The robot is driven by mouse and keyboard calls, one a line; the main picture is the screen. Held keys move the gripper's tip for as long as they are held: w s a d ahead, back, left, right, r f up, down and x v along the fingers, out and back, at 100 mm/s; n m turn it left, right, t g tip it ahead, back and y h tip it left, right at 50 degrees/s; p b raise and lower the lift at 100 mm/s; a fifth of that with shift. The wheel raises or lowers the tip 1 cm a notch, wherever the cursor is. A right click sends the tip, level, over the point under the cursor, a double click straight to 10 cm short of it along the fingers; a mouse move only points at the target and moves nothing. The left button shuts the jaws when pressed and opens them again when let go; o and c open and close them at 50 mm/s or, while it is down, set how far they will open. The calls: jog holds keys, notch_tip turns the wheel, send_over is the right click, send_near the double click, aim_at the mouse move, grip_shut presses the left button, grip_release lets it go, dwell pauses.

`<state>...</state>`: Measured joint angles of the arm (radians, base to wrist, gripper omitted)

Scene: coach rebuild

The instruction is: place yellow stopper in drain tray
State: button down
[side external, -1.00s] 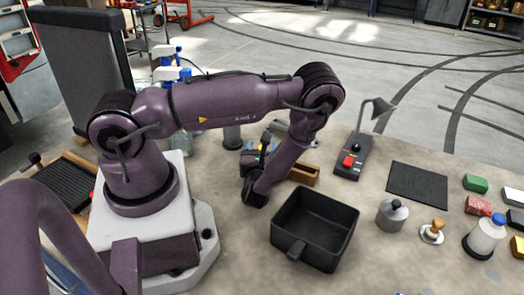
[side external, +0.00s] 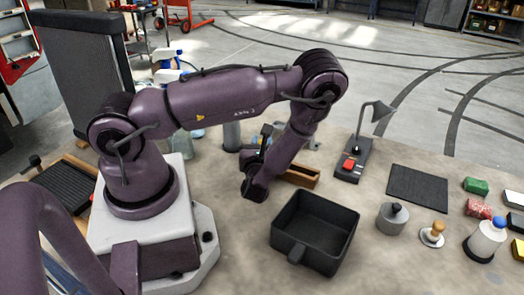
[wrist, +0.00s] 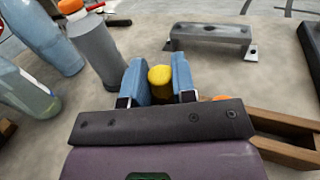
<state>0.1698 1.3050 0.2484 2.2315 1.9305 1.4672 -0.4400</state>
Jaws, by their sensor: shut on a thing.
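The yellow stopper (wrist: 160,76) sits between the two blue fingers of my gripper (wrist: 160,82) in the wrist view. The fingers are shut on it from both sides. In the side view the gripper is mostly hidden behind my wrist, and the stopper cannot be made out there. A deep black square tray with a stub at its near side, which looks like the drain tray (side external: 346,250), stands on the bench to the right of and nearer than my wrist. Its visible inside looks empty.
A wooden box (side external: 302,174) stands just right of my wrist; it also shows in the wrist view (wrist: 290,153). A grey bottle (wrist: 97,48) and a metal bracket (wrist: 211,33) are beyond the fingers.

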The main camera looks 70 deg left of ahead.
notch_tip(320, 180, up, 7)
jog(key=shift+f, duration=0.2)
jog(key=s+d+f+n+g+h, duration=0.1)
jog(key=s+n+g+h, duration=0.1)
jog(key=s+n+g, duration=1.25)
jog(key=s+d+r+n+g+h, duration=0.2)
jog(key=d+n+g+h, duration=0.85)
jog(key=d+h, duration=0.7)
jog(key=w+d+r+n+t+h, duration=0.3)
jog(key=w+n+t+h, duration=0.4)
jog(key=n+t+h, duration=0.15)
jog(key=w+d+r+n+t+h, duration=0.35)
jog(key=w+n+t+h, duration=0.35)
jog(key=t, duration=0.3)
jog(key=w+d+f, duration=0.1)
jog(key=w+f, duration=1.1)
jog(key=w, duration=0.1)
jog(key=shift+w+d+f, duration=0.15)
jog(key=shift+d+f, duration=0.05)
jog(key=shift+d, duration=0.2)
